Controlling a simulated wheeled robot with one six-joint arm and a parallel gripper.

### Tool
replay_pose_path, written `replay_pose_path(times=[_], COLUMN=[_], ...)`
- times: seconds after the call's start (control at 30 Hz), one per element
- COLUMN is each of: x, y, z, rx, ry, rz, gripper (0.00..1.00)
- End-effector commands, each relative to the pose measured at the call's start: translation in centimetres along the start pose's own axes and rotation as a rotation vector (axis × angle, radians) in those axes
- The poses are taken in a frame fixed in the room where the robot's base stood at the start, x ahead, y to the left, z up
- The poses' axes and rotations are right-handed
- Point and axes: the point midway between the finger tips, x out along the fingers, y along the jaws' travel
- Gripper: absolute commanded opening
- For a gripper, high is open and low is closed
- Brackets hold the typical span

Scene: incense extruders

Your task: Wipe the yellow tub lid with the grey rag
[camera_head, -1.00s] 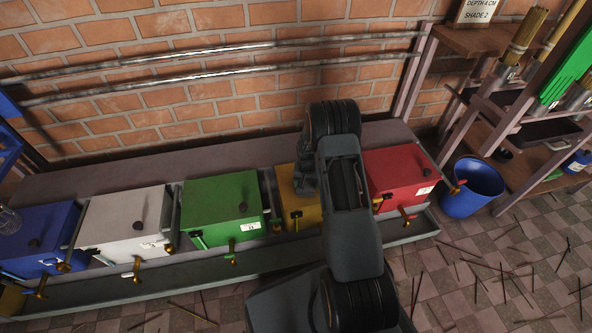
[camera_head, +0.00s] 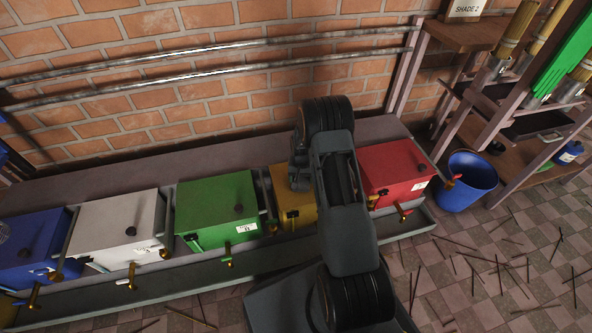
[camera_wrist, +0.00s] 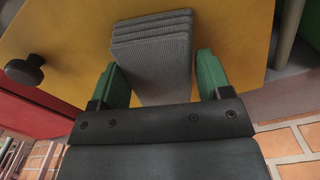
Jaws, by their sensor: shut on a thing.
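The yellow tub (camera_head: 307,214) stands between the green and red tubs in the head view, mostly hidden behind my arm. Its yellow lid (camera_wrist: 240,40) fills much of the wrist view, with a dark round knob (camera_wrist: 25,71) at the left. The grey rag (camera_wrist: 152,48) is a folded, ribbed pad over the lid. My gripper (camera_wrist: 162,78) is shut on the grey rag, a green fingertip on each side. The rag appears to lie on or just above the lid; I cannot tell whether it touches.
A red tub (camera_head: 393,172) is to the right, with green (camera_head: 215,205), white (camera_head: 118,232) and blue (camera_head: 28,240) tubs to the left. Brass taps stick out in front over a grey trough (camera_head: 240,264). A blue bucket (camera_head: 468,183) and a shelf stand at the right. Sticks litter the floor.

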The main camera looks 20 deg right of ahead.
Motion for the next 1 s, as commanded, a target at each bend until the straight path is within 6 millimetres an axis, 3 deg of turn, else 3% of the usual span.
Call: replay_pose_path(times=[0.37, 1.0], x=[0.1, 0.0], y=[2.3, -1.4], z=[-1.3, 0.7], rx=[-0.011, 0.004], ry=[-0.001, -0.002], rz=[0.000, 0.000], gripper=[0.49, 0.49])
